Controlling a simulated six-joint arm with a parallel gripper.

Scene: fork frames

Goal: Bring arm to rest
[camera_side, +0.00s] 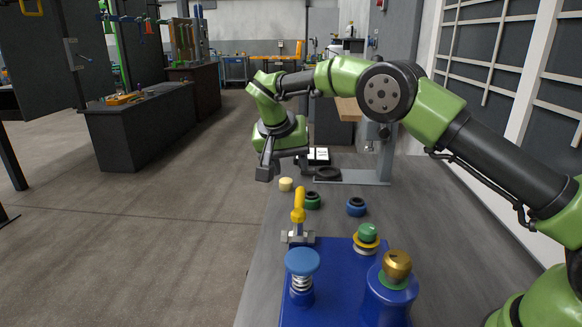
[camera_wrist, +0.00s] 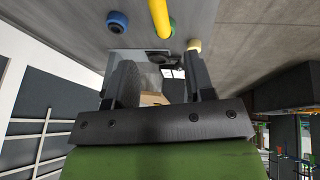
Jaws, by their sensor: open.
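My green and black arm reaches in from the right in the side view. My gripper (camera_side: 268,168) hangs above the far left part of the grey table (camera_side: 420,215). In the wrist view my gripper (camera_wrist: 160,85) shows its two dark fingers apart with nothing between them. A small cream cylinder (camera_side: 286,184) stands on the table just below and right of the gripper, apart from it. It also shows in the wrist view (camera_wrist: 194,45).
A yellow-handled clamp (camera_side: 299,205), a green ring (camera_side: 312,201) and a blue ring (camera_side: 356,207) stand nearer. A blue fixture (camera_side: 340,262) carries a blue-capped spring part (camera_side: 301,268) and a brass-topped part (camera_side: 396,266). A grey press stand (camera_side: 384,160) is behind. Open floor lies left.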

